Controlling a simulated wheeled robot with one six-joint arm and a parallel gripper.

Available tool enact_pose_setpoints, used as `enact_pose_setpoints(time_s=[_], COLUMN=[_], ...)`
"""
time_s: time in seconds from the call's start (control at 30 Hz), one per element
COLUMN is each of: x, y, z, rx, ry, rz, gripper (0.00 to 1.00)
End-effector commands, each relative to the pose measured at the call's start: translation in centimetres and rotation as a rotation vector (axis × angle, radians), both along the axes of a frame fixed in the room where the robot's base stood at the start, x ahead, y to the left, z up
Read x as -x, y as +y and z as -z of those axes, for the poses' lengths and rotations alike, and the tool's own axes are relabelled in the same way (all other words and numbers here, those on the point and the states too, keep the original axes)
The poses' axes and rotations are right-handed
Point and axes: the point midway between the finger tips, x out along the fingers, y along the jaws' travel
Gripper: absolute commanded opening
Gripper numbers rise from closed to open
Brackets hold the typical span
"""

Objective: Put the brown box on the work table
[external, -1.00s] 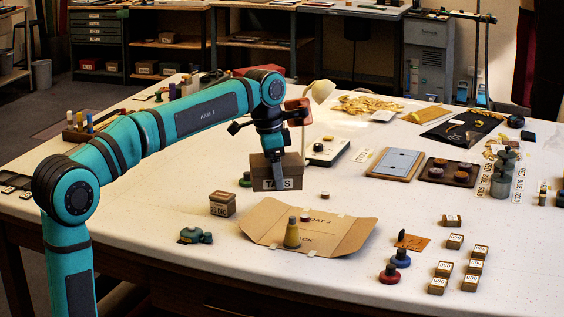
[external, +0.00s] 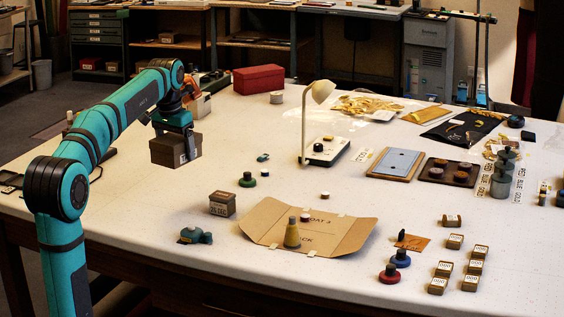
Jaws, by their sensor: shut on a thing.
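The brown box (external: 172,151) is in my gripper (external: 175,134), which is shut on its upper part. The box hangs above the left part of the work table (external: 230,270), apart from the white top. A white label with dark marks shows on its right side. The box looks roughly level. The finger tips are partly hidden against the box.
A smaller labelled box (external: 222,204) and a teal object (external: 195,236) stand right of the arm. A flattened cardboard sheet (external: 335,233) lies at front centre. A red box (external: 251,78) and a lamp (external: 304,125) stand farther back.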

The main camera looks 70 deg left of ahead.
Motion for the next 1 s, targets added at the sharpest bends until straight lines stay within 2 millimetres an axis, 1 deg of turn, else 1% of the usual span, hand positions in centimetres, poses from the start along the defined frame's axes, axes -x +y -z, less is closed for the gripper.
enact_pose_setpoints(time_s=[0.03,0.1,0.33,0.37,0.4,0.6,0.7,0.93,1.0], x=[1.1,2.3,5.3,5.4,5.2,5.2,5.2,5.1,5.1], y=[0.9,1.8,3.8,3.8,3.8,3.7,3.7,3.7,3.7], z=[0.0,0.0,0.0,0.4,1.3,4.2,4.9,5.1,5.5], rx=[0.0,-0.001,-0.002,-0.001,-0.001,-0.001,-0.001,-0.002,-0.002], ry=[-0.001,-0.002,-0.004,-0.003,-0.003,-0.004,-0.004,-0.004,-0.004], rz=[-0.035,-0.08,-0.182,-0.185,-0.182,-0.18,-0.18,-0.179,-0.179], gripper=[0.54,0.54,0.54,0.54,0.54,0.54,0.54,0.54,0.54])
